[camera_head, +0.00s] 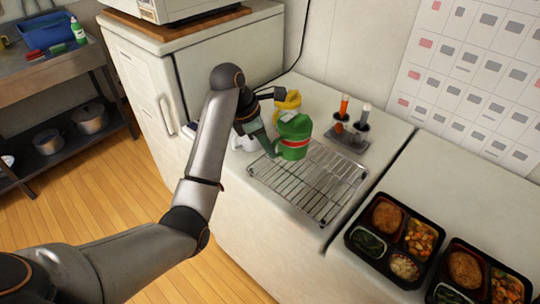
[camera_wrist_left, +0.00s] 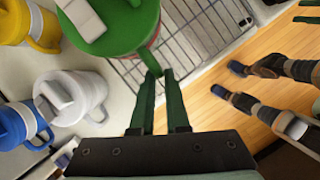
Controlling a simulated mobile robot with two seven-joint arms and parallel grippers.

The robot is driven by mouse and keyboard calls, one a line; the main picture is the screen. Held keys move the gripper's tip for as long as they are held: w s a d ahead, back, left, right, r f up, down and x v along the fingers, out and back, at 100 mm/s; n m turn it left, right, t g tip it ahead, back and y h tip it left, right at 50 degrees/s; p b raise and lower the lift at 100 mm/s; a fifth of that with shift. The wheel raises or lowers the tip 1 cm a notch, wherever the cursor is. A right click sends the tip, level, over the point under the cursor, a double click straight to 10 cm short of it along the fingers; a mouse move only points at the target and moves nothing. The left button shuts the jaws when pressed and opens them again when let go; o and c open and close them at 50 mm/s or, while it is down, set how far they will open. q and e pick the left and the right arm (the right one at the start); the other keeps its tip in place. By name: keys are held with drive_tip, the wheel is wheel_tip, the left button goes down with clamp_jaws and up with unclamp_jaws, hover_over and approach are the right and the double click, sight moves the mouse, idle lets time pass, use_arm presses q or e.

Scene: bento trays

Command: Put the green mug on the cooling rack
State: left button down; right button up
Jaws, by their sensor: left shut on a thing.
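The green mug (camera_head: 294,136) has a red band and is over the back left part of the wire cooling rack (camera_head: 310,183). I cannot tell whether its base touches the rack. My left gripper (camera_head: 270,149) is on the mug's left side, shut on its handle. In the left wrist view, the dark fingers (camera_wrist_left: 157,75) meet at the handle of the green mug (camera_wrist_left: 112,25), with the rack (camera_wrist_left: 205,28) beyond. Two dark green bars (camera_wrist_left: 307,12) at that view's right edge may be my right gripper's fingers; they are cut off.
A yellow mug (camera_head: 289,102) stands behind the green one. A white mug (camera_wrist_left: 70,98) and a blue mug (camera_wrist_left: 22,126) stand beside it. A holder with tubes (camera_head: 347,136) is behind the rack. Bento trays (camera_head: 355,244) lie to the right. The rack's front and right parts are bare.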

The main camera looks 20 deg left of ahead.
use_arm(q)
drive_tip(key=shift+a+x, duration=0.2)
drive_tip(key=shift+x, duration=0.65)
drive_tip(key=shift+a+x, duration=0.2)
drive_tip(key=shift+x, duration=0.65)
drive_tip(key=c, duration=0.9)
unclamp_jaws()
drive_tip(key=shift+s+f, duration=0.15)
drive_tip(key=shift+f, duration=0.05)
drive_tip(key=v, duration=1.2)
